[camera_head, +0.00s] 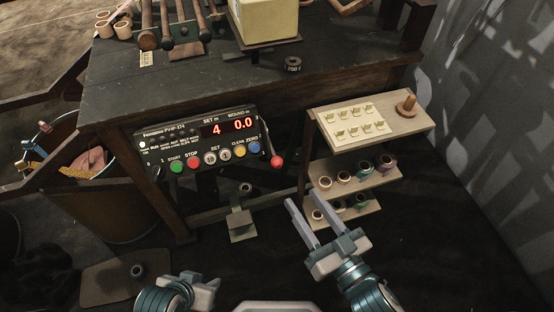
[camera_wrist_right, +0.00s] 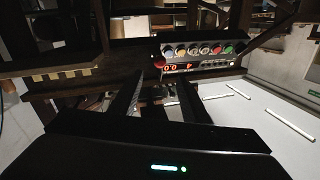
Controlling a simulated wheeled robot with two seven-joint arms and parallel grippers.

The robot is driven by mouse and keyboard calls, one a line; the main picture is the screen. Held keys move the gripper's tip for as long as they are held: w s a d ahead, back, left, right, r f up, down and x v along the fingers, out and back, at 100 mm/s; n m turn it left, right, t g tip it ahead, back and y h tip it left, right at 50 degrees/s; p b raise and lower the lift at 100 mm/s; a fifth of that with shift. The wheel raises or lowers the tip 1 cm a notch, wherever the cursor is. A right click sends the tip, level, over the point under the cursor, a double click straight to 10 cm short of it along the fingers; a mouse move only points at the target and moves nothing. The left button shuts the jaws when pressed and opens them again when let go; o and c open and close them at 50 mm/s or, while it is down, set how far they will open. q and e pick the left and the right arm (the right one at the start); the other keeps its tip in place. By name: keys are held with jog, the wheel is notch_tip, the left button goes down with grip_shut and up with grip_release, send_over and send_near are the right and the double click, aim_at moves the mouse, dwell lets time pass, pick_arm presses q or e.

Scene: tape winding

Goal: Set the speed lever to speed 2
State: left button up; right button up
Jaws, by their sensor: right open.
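The speed lever (camera_head: 276,162) has a red ball knob and sits at the right end of the black control panel (camera_head: 205,142). The panel shows a set value of 4 and a wound value of 0.0, with a row of coloured buttons below. In the right wrist view the red knob (camera_wrist_right: 160,60) shows at the left end of the panel. My right gripper (camera_head: 303,213) is open and empty, below and right of the lever, apart from it. My left gripper (camera_head: 212,284) is low in the head view, and its finger gap is not clear.
A dark workbench (camera_head: 140,85) carries the panel on its front. A shelf rack (camera_head: 325,120) with tape rolls stands to the right of the lever, close to my right gripper. A foot pedal (camera_head: 241,222) stands below the panel. A barrel (camera_head: 110,205) is at left.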

aim_at(280, 167)
jog(key=x, duration=1.3)
jog(key=shift+w+a, duration=0.15)
jog(key=shift+w, duration=0.05)
jog(key=shift+p, duration=0.3)
grip_shut()
